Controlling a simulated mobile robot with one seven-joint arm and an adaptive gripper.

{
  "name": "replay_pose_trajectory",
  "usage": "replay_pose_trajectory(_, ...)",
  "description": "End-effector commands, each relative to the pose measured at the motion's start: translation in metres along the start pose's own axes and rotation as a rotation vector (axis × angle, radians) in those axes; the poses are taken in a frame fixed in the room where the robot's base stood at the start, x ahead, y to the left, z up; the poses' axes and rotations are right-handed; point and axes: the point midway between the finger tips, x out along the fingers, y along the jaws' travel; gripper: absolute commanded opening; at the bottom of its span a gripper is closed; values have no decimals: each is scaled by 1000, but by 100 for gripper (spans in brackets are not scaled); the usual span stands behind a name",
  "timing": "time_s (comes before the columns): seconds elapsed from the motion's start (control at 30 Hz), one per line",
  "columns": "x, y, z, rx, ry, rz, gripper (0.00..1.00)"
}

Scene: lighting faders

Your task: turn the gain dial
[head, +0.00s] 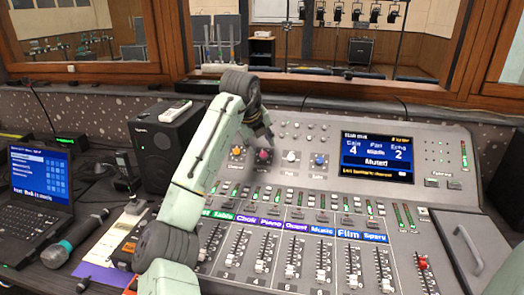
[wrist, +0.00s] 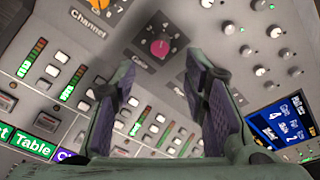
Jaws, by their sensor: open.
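The gain dial is a magenta knob (wrist: 160,47) on the grey mixing console, with numbers around it and a "Gain" label below. It shows between and just beyond my fingertips in the wrist view. In the head view the magenta dial (head: 263,155) sits in a row of coloured knobs, right of the orange one. My gripper (wrist: 158,66) is open and empty, pointing at the dial, its two fingers on either side of the line to it. I cannot tell the exact gap. In the head view my gripper (head: 264,138) hangs just above the dial.
An orange Channel knob (head: 237,152), a white knob (head: 291,156) and a blue knob (head: 320,160) flank the dial. A screen (head: 377,157) reads Gain 4, Echo 2. Faders (head: 293,257) fill the front.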

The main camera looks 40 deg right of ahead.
Motion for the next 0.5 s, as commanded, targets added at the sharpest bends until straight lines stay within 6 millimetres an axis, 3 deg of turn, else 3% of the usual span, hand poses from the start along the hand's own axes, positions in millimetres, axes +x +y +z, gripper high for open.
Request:
replay_pose_trajectory(0.2, -38, 0, 0, -1, -1, 1, 40)
replay_pose_trajectory(0.5, -52, 0, 0, -1, 2, 1, 40)
